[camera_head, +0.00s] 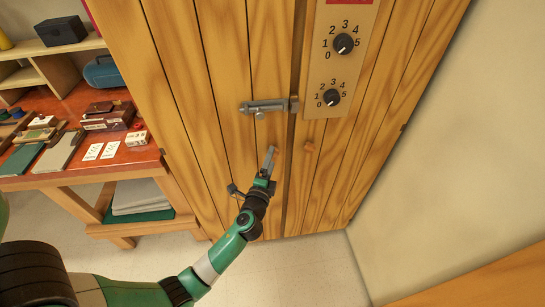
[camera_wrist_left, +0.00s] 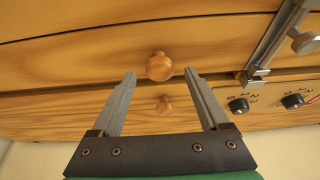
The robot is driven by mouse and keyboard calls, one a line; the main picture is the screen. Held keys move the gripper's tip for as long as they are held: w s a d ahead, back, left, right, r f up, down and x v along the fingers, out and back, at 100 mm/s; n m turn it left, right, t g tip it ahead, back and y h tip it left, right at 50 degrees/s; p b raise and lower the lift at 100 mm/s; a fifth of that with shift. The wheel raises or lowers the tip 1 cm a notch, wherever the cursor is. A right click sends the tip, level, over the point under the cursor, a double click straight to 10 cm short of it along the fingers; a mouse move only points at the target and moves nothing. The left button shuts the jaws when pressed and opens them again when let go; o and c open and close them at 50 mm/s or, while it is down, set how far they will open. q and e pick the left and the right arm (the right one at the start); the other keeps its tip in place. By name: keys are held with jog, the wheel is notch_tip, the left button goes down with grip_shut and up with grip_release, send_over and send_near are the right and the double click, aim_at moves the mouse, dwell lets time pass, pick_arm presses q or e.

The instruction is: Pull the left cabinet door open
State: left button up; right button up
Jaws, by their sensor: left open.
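The wooden cabinet's left door (camera_head: 228,65) looks shut, flush with the right door (camera_head: 340,150). My left gripper (camera_head: 270,158) is in front of the left door's lower part, close to the seam, open and empty. In the left wrist view the left door's round wooden knob (camera_wrist_left: 160,66) lies between and just beyond the open fingertips (camera_wrist_left: 160,76), with a gap on both sides. The gripper hides this knob in the head view. A metal slide bolt (camera_head: 268,106) on the left door reaches the seam above the gripper; I cannot tell whether it is engaged. My right gripper is not in view.
The right door's knob (camera_head: 310,147) is close beside the gripper. Two dials (camera_head: 343,44) (camera_head: 332,97) sit on a panel above it. A red-topped workbench (camera_head: 85,170) with small items stands at left. A bare wall (camera_head: 450,150) is at right.

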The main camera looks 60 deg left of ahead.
pick_arm(q)
jog(key=shift+x, duration=1.4)
grip_shut()
